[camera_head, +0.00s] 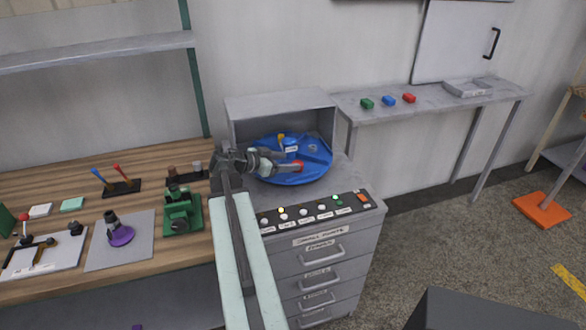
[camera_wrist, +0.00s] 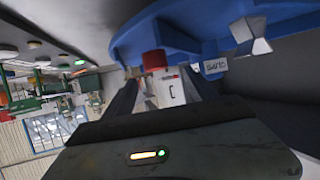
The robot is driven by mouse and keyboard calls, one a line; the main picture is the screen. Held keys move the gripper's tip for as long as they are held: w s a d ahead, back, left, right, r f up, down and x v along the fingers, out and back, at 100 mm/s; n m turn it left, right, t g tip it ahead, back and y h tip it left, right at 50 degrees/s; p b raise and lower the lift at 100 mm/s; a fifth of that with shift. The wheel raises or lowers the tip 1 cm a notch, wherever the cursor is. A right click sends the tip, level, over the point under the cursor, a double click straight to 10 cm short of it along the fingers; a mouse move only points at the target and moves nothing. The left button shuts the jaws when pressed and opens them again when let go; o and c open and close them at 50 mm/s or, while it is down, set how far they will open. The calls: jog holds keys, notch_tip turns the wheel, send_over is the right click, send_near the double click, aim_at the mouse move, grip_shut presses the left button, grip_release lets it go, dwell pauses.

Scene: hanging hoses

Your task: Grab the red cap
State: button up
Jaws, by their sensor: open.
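The red cap (camera_wrist: 154,60) shows in the wrist view at the far end of a white body with dark markings (camera_wrist: 168,90), against the edge of a blue round tray (camera_wrist: 130,40). In the head view the red cap (camera_head: 298,167) is a small red spot on the blue tray (camera_head: 314,172). My gripper (camera_wrist: 163,82) is open, with one dark finger on each side of the white body and the cap just beyond the fingertips. In the head view my gripper (camera_head: 288,163) reaches over the tray from the left. Contact between fingers and white body cannot be told.
A blue labelled item (camera_head: 290,146) stands on the tray close behind my gripper. A grey open-fronted box (camera_head: 250,104) encloses the tray's back. A button panel (camera_head: 315,210) lies in front. The wooden bench (camera_head: 60,180) at left holds several tools.

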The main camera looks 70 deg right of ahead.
jog(key=b+x, duration=0.1)
jog(key=x, duration=0.2)
jog(key=b+x, duration=0.1)
jog(key=x, duration=0.1)
jog(key=shift+s+f, duration=0.25)
jog(key=shift+f, duration=0.25)
jog(key=c, duration=1.4)
notch_tip(320, 180, up, 10)
jog(key=p, duration=1)
jog(key=shift+r, duration=0.2)
jog(key=shift+f, duration=0.1)
